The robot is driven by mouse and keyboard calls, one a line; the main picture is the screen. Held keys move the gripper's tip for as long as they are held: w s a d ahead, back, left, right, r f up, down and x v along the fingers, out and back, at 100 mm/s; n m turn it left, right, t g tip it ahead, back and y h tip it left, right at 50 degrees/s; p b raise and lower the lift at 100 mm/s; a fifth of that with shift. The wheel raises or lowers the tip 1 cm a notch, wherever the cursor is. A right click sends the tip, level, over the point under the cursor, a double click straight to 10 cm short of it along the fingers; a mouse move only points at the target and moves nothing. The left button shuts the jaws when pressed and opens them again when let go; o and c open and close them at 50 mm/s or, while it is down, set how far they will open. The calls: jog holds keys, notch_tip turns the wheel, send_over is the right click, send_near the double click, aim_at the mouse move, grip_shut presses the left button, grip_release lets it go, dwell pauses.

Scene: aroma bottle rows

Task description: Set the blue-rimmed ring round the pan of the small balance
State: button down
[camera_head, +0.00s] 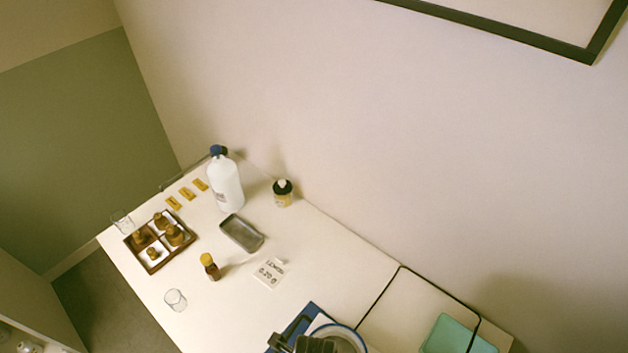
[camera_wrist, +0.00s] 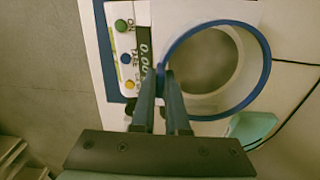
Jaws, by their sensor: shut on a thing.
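The blue-rimmed ring (camera_wrist: 268,72) is held at its left edge by my gripper (camera_wrist: 165,78), which is shut on it. The small balance (camera_wrist: 190,12) is white with a blue edge, coloured buttons and a display. Its grey pan (camera_wrist: 205,62) shows through the ring, a little left of the ring's middle. The ring overlaps the balance's right edge in the wrist view; I cannot tell its height above the balance. In the head view, the ring (camera_head: 361,340), my gripper (camera_head: 300,346) and the balance (camera_head: 312,308) are cut off at the bottom edge.
A teal tray (camera_head: 452,336) and a dark cable (camera_head: 385,292) lie right of the balance. Further left stand a card (camera_head: 268,273), an amber bottle (camera_head: 210,268), a glass (camera_head: 175,300), a metal tray (camera_head: 241,233), a bottle box (camera_head: 150,268) and a white bottle (camera_head: 227,186).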

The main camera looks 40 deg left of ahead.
jog(key=shift+f+b, duration=0.35)
jog(key=shift+f, duration=0.25)
jog(key=c, duration=0.8)
grip_release()
jog(key=shift+c, duration=0.2)
jog(key=shift+r, duration=0.1)
notch_tip(320, 180, up, 13)
jog(key=shift+b, duration=0.3)
